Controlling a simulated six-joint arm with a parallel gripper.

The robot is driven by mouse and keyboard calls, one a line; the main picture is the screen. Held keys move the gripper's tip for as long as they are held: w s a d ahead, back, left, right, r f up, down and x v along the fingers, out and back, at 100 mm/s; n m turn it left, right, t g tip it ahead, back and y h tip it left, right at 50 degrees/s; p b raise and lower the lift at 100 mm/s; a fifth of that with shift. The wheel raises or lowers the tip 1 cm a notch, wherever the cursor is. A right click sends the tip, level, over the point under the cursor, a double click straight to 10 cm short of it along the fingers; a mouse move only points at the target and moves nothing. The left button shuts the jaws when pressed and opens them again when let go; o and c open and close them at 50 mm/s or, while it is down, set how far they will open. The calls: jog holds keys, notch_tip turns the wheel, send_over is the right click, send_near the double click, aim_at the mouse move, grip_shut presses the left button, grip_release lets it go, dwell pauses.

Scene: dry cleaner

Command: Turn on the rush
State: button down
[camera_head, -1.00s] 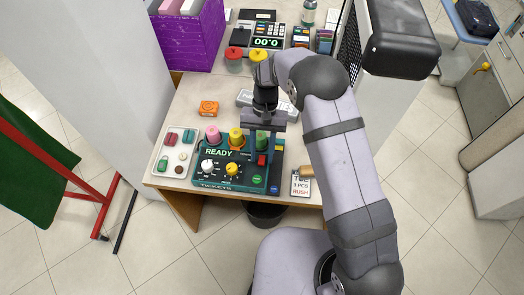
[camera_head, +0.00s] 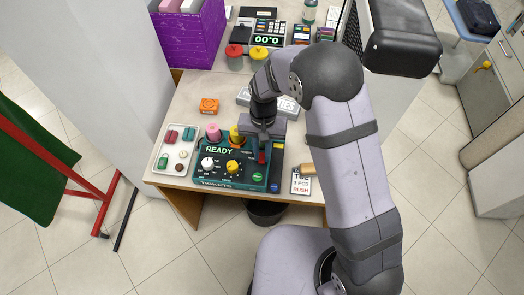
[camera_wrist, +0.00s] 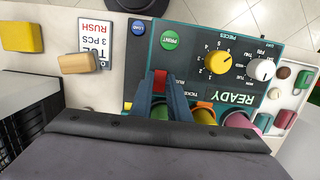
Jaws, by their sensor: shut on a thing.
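A dark teal ticket machine (camera_head: 243,184) with a READY display stands at the table's front. Its red rush switch (camera_head: 262,157) is on the right half of the panel. In the wrist view the red switch (camera_wrist: 160,77) shows between my fingertips, beside a partly hidden label. My gripper (camera_head: 263,151) points down over the panel, and its fingers (camera_wrist: 160,84) are shut on the switch's sides. Which way the switch is set cannot be told. A card (camera_head: 301,184) reading TUE, 3 PCS, RUSH lies right of the machine.
A white knob (camera_head: 207,162), yellow dial (camera_head: 232,167), green PRINT button (camera_head: 258,177) and blue button (camera_head: 274,188) share the panel. Pink and yellow spools (camera_head: 213,133) stand behind it. A wooden-handled piece (camera_head: 307,169) lies by the card; a tray (camera_head: 164,166) lies left.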

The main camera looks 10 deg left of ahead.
aim_at(262, 154)
jog(key=shift+w, duration=0.1)
jog(key=c, duration=1.7)
grip_release()
jog(key=r, duration=0.2)
jog(key=r+b, duration=0.1)
jog(key=r, duration=0.2)
jog(key=w+r+b, duration=0.1)
jog(key=r, duration=0.1)
jog(key=shift+r, duration=0.2)
